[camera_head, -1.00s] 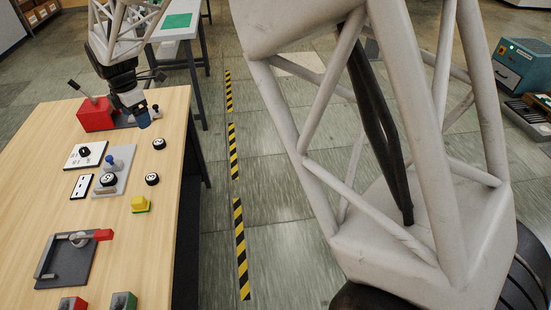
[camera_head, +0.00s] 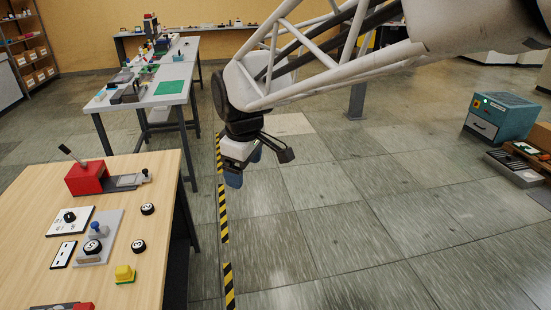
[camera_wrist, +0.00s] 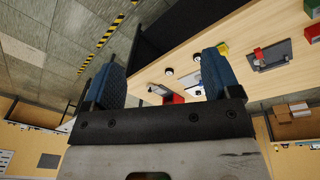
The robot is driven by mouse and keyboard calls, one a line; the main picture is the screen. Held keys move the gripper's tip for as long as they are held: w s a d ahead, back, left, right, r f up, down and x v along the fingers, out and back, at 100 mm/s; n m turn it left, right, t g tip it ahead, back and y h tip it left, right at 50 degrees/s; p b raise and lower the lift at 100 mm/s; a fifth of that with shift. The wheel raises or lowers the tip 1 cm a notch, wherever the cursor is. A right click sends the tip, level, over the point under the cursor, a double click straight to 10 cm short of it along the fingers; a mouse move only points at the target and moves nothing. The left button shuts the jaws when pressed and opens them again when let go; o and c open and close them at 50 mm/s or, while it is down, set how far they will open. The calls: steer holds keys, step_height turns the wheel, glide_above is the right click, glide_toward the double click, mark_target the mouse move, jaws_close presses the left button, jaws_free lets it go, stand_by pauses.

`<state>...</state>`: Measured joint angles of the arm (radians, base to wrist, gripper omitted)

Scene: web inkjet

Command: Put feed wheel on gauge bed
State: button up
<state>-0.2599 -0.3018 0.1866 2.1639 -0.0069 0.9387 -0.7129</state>
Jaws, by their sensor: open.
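Two small black wheels with white faces lie apart on the wooden table: one wheel (camera_head: 147,208) farther back, another wheel (camera_head: 138,246) nearer. A third black-and-white wheel (camera_head: 92,247) sits on a light grey plate with a blue knob (camera_head: 110,225); this plate may be the gauge bed. I cannot tell which wheel is the feed wheel. My gripper (camera_head: 243,168) is open and empty, in the air over the floor, right of the table. In the wrist view its two blue-padded fingers (camera_wrist: 163,78) stand wide apart, with two wheels (camera_wrist: 168,71) (camera_wrist: 196,57) on the table beyond.
A red block with a lever (camera_head: 88,178), a white dial panel (camera_head: 70,221), a white switch plate (camera_head: 63,254) and a yellow block (camera_head: 124,273) share the wooden table (camera_head: 40,215). A white table (camera_head: 150,100) stands behind.

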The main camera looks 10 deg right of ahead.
steer(key=s+d+f+m, duration=0.1)
steer(key=s+d+m, duration=0.4)
steer(key=s, duration=0.5)
steer(key=s+d+f+m, duration=0.2)
steer(key=s+d+m, duration=0.4)
steer(key=s+d, duration=0.2)
steer(key=shift+s+d+t+h, duration=0.3)
steer(key=shift+s+t, duration=0.1)
steer(key=shift+s, duration=0.65)
